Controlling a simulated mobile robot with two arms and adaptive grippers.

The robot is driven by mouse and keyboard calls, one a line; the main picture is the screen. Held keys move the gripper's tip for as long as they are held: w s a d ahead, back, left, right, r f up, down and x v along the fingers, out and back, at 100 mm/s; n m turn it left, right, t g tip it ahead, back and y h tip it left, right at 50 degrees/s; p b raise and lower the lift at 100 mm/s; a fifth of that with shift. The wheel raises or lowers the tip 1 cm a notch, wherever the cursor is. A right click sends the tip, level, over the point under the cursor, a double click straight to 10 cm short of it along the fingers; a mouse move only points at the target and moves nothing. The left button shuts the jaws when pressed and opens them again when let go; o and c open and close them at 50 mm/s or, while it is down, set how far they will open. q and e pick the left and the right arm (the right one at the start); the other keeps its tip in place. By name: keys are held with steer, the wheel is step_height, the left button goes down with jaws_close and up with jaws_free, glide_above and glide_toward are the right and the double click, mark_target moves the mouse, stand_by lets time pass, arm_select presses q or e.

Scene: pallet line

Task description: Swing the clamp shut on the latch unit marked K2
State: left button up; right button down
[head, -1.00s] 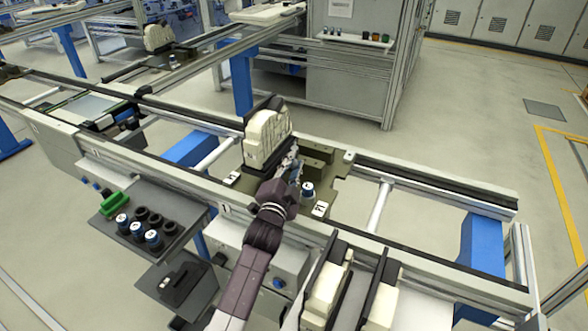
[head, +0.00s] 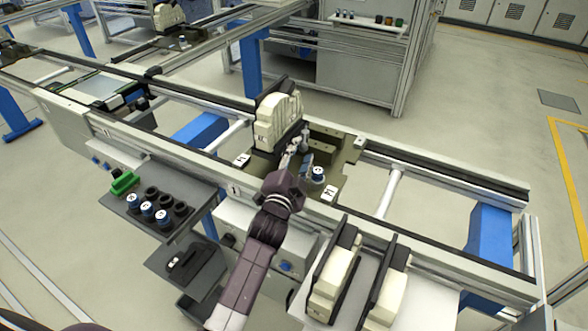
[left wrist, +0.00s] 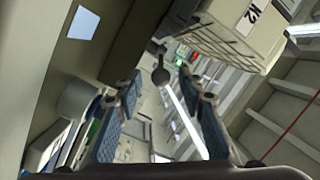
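A cream latch unit (head: 279,122) with a dark backing stands upright on the olive pallet (head: 350,150) in the head view. Its side also shows at the top right of the left wrist view (left wrist: 232,30), with a white label that seems to read K2. My left gripper (head: 300,147) is at the unit's right side, low by the pallet. In the left wrist view its two blue-padded fingers (left wrist: 162,90) are apart. A dark round knob on a thin stem (left wrist: 160,75), perhaps the clamp's handle, shows between the fingertips; contact cannot be told. My right gripper is not in view.
A blue-and-white cylinder (head: 318,175) stands on the pallet close to my left gripper. White marked plates (head: 329,194) lie nearby. Two more cream units (head: 333,285) stand at the front. A grey shelf (head: 150,225) holds several cylinders and a green piece (head: 124,183).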

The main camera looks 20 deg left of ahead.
arm_select(q)
steer(key=s, duration=0.9)
steer(key=shift+s+d, duration=0.15)
steer(key=shift+s, duration=0.05)
steer(key=shift+c, duration=0.3)
